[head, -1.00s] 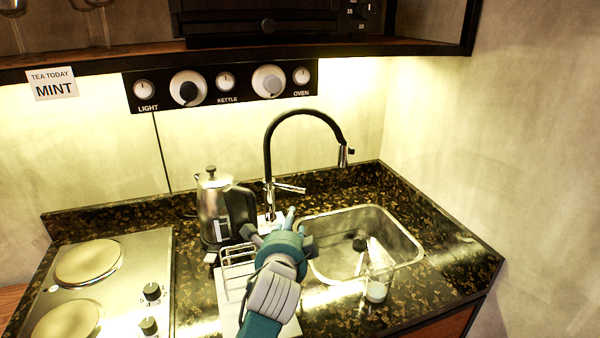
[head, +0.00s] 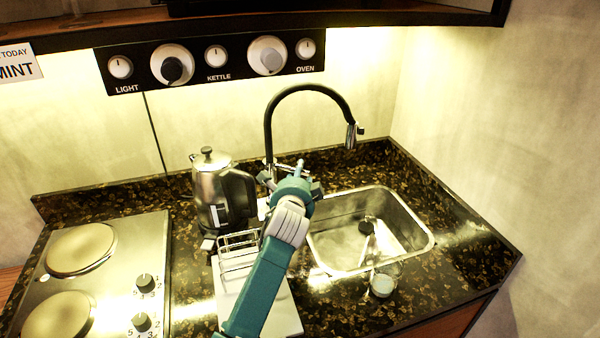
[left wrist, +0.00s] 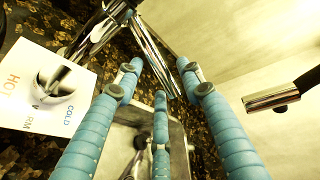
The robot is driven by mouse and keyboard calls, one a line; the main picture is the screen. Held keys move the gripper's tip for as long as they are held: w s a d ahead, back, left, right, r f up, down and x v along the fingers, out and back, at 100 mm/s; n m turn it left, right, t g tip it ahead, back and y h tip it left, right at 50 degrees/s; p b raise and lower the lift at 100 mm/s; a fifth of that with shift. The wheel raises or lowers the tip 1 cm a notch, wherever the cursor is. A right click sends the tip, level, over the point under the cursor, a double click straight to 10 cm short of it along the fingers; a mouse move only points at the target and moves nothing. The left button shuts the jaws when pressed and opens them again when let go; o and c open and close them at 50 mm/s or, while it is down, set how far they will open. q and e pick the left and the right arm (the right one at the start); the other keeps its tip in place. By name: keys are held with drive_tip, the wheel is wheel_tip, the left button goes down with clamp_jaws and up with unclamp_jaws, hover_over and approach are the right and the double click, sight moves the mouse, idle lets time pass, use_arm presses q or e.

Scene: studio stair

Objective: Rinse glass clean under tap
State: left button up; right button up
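The clear glass (head: 383,281), with something pale at its bottom, stands at the front rim of the sink (head: 428,240). The black tap (head: 268,135) arches over the sink; I see no water at its spout (head: 351,136). My left gripper (head: 296,176) is at the tap's base and hides its lever in the head view. In the left wrist view my left gripper's (left wrist: 160,85) blue fingers are spread, with the chrome lever (left wrist: 152,52) just beyond their tips. I cannot tell whether they touch. The spout end (left wrist: 272,98) is to the right. My right gripper is not in view.
A steel kettle (head: 208,190) stands left of the tap, close to my gripper. A wire rack (head: 238,250) on a white board is beside my arm. A dark-headed object (head: 366,226) lies in the sink. A HOT/WARM/COLD card (left wrist: 35,80) lies by the tap. Hotplates (head: 80,248) are at left.

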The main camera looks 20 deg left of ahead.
use_arm(q)
drive_tip(key=shift+w+a+f, duration=0.1)
drive_tip(key=shift+w+f, duration=0.05)
drive_tip(key=shift+w, duration=0.7)
clamp_jaws()
drive_tip(key=shift+a+p, duration=0.1)
drive_tip(key=shift+p, duration=0.35)
drive_tip(key=s+m+h+p, duration=0.1)
drive_tip(key=p, duration=0.1)
drive_tip(key=m+h+p, duration=0.1)
drive_tip(key=h+p, duration=0.1)
drive_tip(key=p, duration=0.1)
drive_tip(key=shift+s+a+p, duration=0.15)
drive_tip(key=shift+s+p, duration=0.2)
drive_tip(key=shift+s, duration=0.05)
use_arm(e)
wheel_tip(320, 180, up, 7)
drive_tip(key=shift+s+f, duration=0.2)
